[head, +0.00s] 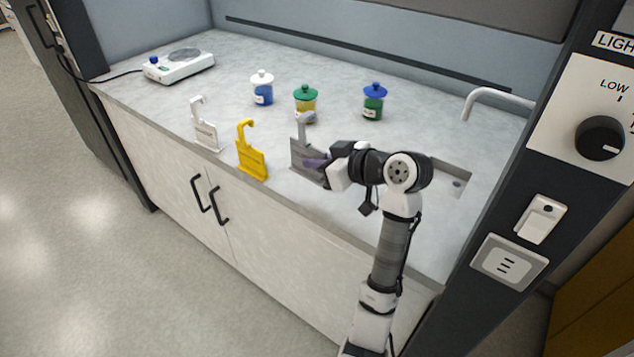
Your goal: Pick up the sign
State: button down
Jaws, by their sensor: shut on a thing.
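Three hook-topped signs stand in a row near the front edge of the counter in the head view: a white sign (206,133), a yellow sign (252,160) and a grey sign (301,153). My gripper (318,163) reaches in from the right and is shut on the grey sign at its right side. The grey sign is upright, with its hook at the top. The fingers cover part of its right side. I cannot tell whether its bottom edge touches the counter.
Behind the signs stand a white-lidded blue jar (263,90), a green-lidded yellow jar (306,101) and a blue-lidded green jar (374,101). A hot plate (180,66) is at the back left.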

aim_at(317, 148)
notch_tip(317, 148, up, 13)
jog(key=shift+f+b, duration=0.1)
jog(key=shift+b, duration=0.45)
